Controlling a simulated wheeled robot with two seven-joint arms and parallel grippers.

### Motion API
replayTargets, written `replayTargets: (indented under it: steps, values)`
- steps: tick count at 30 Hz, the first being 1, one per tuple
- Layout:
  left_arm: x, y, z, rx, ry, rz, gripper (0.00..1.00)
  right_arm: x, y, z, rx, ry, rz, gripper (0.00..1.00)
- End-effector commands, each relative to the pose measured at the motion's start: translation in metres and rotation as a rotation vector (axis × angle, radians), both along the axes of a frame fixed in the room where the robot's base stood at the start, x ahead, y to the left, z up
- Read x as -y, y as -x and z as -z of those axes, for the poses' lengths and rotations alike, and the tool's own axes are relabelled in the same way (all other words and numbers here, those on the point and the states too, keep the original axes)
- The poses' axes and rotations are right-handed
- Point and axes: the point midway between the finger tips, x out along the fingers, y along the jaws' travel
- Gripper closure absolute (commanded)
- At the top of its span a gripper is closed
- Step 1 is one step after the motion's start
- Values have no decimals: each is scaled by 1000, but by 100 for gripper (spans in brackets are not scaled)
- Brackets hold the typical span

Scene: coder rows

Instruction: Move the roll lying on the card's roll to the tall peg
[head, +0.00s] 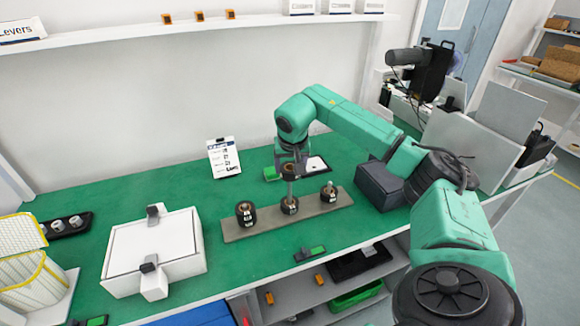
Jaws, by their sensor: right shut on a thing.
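A small peg end shows above the right roll. Whether a peg stands inside the middle roll is hidden. A white card (224,158) stands behind the board; its print is too small to read. My left gripper is not in view.
A white box with dark clamps (155,250) stands left of the board, with yellow wire baskets (30,275) at far left. A dark blue-grey box (379,186) is close on the right. A small green-and-black device (310,253) lies at the front edge.

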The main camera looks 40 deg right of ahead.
Motion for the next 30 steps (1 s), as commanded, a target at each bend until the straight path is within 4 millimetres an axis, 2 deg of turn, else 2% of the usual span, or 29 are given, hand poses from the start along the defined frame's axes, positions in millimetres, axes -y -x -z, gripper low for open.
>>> replayTargets:
  steps: [30]
  values:
    - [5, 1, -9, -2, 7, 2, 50, 0, 0, -1, 0, 0, 0, 84]
